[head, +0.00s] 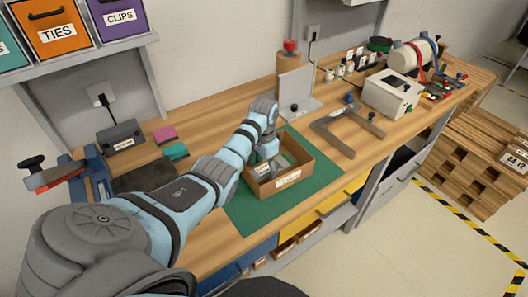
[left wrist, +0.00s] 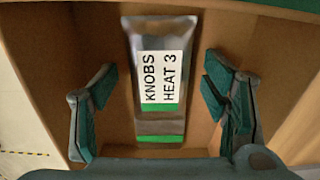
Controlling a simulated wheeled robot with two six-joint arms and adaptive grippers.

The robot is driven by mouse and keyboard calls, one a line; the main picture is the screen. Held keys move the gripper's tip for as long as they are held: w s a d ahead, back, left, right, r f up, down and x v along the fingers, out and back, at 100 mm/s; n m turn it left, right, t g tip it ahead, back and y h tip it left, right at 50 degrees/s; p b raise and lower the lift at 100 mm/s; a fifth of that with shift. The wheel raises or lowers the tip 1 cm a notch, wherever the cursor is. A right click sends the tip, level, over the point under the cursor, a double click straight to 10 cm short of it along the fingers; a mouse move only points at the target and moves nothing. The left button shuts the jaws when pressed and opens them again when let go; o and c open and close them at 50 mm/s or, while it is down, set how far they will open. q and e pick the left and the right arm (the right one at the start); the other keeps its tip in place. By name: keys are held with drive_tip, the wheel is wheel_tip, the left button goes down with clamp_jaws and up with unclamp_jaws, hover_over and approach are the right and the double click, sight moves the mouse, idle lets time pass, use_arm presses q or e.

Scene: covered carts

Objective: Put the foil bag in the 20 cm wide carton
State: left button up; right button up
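The foil bag (left wrist: 159,85) is silver with green bands and a white label reading "KNOBS HEAT 3". It lies inside the open brown carton (head: 306,172), which stands on the green mat (head: 243,216). My left gripper (left wrist: 160,105) is open, with one finger on each side of the bag and a gap between each finger and the bag. In the head view my left gripper (head: 267,151) reaches down into the carton and partly hides the bag (head: 262,169). The carton's walls also show in the left wrist view (left wrist: 40,75). My right gripper is in neither view.
A grey C-shaped clamp or frame (head: 345,135) lies right of the carton. A white box (head: 391,96) stands farther right. Pink and teal blocks (head: 165,135) and a blue vise (head: 97,170) are at the left. The mat's front is clear.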

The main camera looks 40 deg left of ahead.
sight(264, 169)
use_arm(q)
wheel_tip(264, 169, up, 12)
drive_tip(key=p, duration=0.3)
drive_tip(key=shift+r, duration=0.25)
